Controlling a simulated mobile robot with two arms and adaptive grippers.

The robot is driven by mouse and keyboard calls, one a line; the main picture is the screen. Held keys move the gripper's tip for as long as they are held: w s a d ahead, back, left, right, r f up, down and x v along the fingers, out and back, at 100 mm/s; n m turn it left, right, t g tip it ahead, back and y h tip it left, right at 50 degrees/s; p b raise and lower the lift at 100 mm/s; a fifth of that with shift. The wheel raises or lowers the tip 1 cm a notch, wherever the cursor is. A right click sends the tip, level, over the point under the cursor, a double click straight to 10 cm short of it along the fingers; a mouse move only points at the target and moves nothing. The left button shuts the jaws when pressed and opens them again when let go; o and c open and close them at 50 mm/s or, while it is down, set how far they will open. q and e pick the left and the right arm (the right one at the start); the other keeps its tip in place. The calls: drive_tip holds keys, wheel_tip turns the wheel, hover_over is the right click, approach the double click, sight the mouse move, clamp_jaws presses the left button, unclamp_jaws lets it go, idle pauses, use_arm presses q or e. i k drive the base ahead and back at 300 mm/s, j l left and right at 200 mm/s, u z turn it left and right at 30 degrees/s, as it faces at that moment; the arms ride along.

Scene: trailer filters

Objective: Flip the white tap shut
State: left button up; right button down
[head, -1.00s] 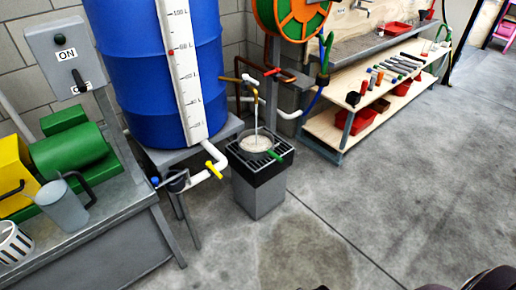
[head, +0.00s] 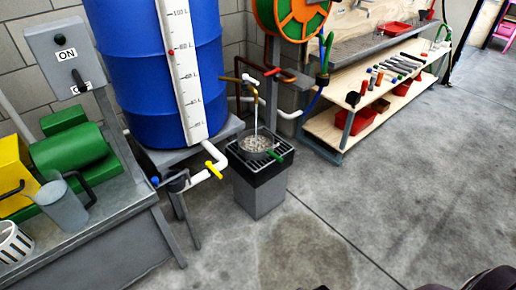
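The white tap handle (head: 249,79) sits on the brass tap (head: 257,92) between the blue barrel and the hose reel. A stream of water (head: 256,118) runs from the tap's spout down into a round pan (head: 258,148) with a green handle (head: 276,157). The pan stands on the black grate of a grey drain box (head: 259,193). A brown handle (head: 230,79) is to the left of the white one and a red handle (head: 272,72) to its right. Neither gripper shows clearly; only cut-off dark shapes appear at the bottom edge.
The blue barrel (head: 160,75) stands left of the tap, with a yellow-handled valve (head: 213,170) on white pipe below. A metal bench (head: 110,240) with a green motor (head: 72,153) fills the left. Shelves (head: 350,118) stand at right. The concrete floor in front is clear.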

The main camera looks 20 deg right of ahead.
sight(245, 76)
drive_tip(key=i+l+z, duration=0.3)
drive_tip(key=i+l, duration=0.4)
